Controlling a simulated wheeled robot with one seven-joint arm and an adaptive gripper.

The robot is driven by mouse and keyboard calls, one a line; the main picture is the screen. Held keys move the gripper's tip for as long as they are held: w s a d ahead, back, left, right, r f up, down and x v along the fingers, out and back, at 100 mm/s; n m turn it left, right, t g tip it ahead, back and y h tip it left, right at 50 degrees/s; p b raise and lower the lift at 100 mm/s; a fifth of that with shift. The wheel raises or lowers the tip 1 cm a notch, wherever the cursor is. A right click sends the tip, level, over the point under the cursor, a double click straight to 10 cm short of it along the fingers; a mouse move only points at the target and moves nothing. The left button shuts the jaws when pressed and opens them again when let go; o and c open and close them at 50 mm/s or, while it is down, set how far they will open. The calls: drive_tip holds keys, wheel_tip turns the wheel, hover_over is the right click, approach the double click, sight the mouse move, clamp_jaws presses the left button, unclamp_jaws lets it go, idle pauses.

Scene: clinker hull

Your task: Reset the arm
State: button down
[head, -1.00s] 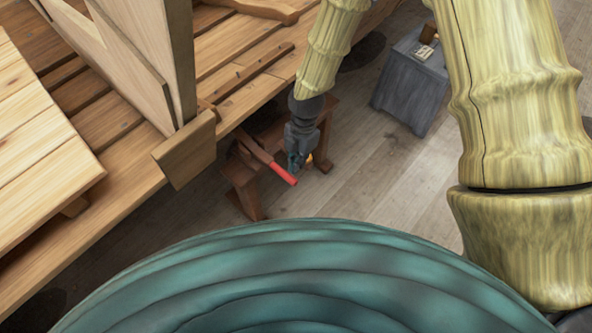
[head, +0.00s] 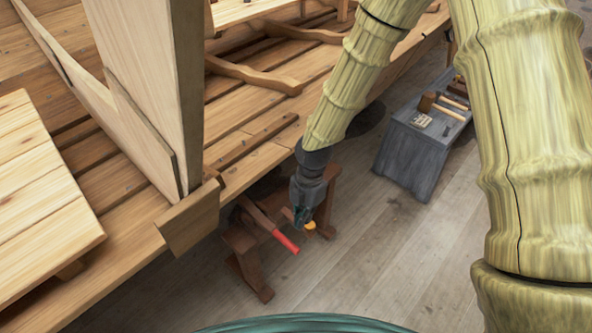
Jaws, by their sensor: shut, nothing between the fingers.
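My gripper (head: 303,217) is at the end of my bamboo-textured arm, pointing down beside the wooden deck edge. It is shut with nothing held. It appears just right of a red-handled tool (head: 286,241) and over a small brown wooden bench (head: 243,240). A small orange-yellow spot (head: 310,225) shows by the fingertips; I cannot tell what it is. Whether the gripper touches the tool or bench is unclear from this angle.
A plank deck (head: 250,135) with an upright pale board (head: 150,90) fills the left and back. A grey chest (head: 415,155) with a mallet (head: 442,103) and other tools stands at right. The floor (head: 390,260) between is clear.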

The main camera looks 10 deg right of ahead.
drive_tip(key=shift+f, duration=0.1)
drive_tip(key=s+d+f+m, duration=0.4)
drive_tip(key=s+f+m, duration=0.1)
drive_tip(key=s+m, duration=0.3)
drive_tip(key=s+d+f+m+t+h+p, duration=0.1)
drive_tip(key=s+d+f+m, duration=0.4)
drive_tip(key=s+m, duration=0.4)
drive_tip(key=s+d+f+m, duration=0.5)
drive_tip(key=s+f+m, duration=0.1)
drive_tip(key=s+m, duration=0.2)
drive_tip(key=shift+s+d+m+t+p, duration=0.2)
drive_tip(key=shift+m+t+p, duration=0.15)
drive_tip(key=shift+m, duration=0.25)
drive_tip(key=shift+f, duration=0.1)
